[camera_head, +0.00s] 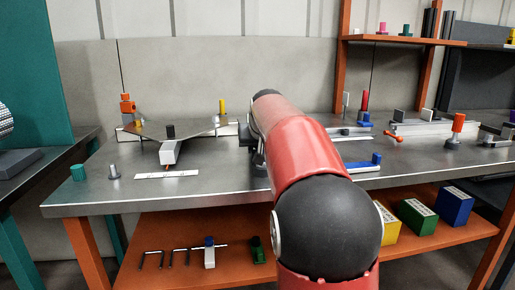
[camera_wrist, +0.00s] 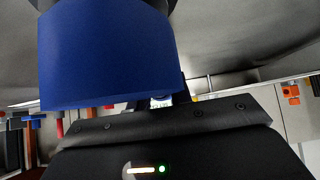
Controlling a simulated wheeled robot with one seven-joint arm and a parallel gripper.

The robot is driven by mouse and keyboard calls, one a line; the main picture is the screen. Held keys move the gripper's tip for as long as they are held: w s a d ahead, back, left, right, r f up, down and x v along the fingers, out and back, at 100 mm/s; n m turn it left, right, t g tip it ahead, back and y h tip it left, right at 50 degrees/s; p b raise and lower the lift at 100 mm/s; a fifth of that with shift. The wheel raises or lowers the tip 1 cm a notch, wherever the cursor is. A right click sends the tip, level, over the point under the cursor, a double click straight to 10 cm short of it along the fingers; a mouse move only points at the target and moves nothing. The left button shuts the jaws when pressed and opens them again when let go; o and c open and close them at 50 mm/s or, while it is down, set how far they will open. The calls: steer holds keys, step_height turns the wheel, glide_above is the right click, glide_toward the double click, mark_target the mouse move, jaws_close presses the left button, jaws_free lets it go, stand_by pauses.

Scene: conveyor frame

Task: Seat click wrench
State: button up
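My gripper (camera_head: 256,152) is over the middle of the bench, mostly hidden behind my red arm. In the wrist view, a large blue block-like thing (camera_wrist: 105,55) fills the upper left, very close in front of the gripper's dark body. Dark parts show at its upper edge. The fingers are hidden there, so I cannot tell whether they grip it. I cannot pick out the click wrench with certainty. A red upright handle (camera_head: 365,100) stands at the back, right of my arm.
A grey block-shaped fixture (camera_head: 170,150) and a white strip (camera_head: 166,175) lie left of my arm. A teal knob (camera_head: 79,173) and a grey post (camera_head: 114,172) stand near the left edge. An orange-topped post (camera_head: 457,128) stands at right. The lower shelf (camera_head: 190,279) holds hex keys and boxes.

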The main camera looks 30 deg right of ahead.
jaws_close()
steer(key=shift+r, duration=0.15)
steer(key=shift+r+p, duration=2.55)
steer(key=shift+r, duration=7.1)
step_height(320, 180, down, 12)
steer(key=b, duration=0.5)
